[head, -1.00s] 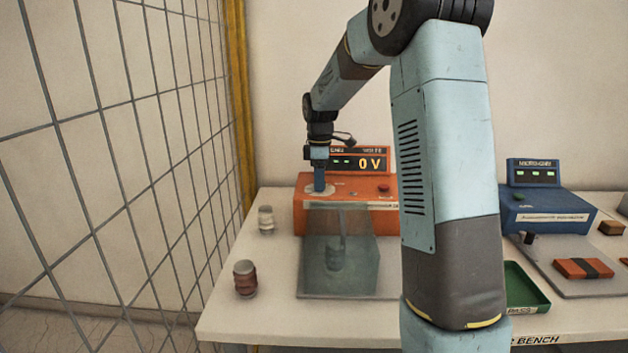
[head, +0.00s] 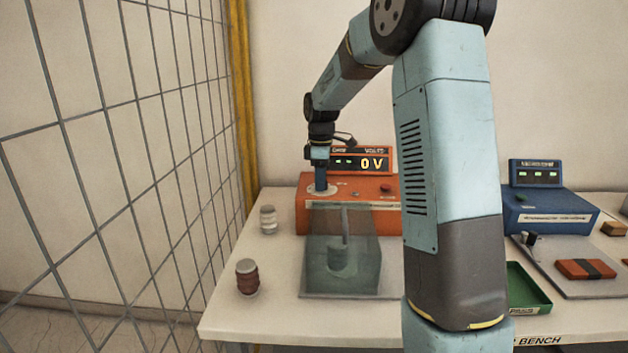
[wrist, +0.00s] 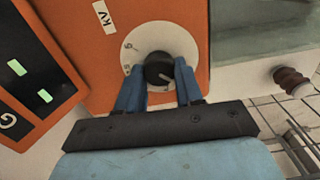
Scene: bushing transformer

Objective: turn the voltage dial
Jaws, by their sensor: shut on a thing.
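The voltage dial is a black knob (wrist: 159,69) on a round white scale plate (wrist: 165,42), set in the top of the orange tester (head: 350,218). A label reading KV sits beside it in the wrist view. My gripper (wrist: 160,84) points down at the dial, with its blue fingers on either side of the knob, shut on it. In the head view my gripper (head: 321,182) stands over the left part of the tester and hides the knob. The tester's display (head: 362,161) reads 0 V.
A clear box (head: 342,262) with a cup inside stands before the tester. A brown bushing (head: 247,278) and a pale one (head: 268,220) stand at left, near the wire fence (head: 120,180). A blue device (head: 547,210) and green tray (head: 525,290) are at right.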

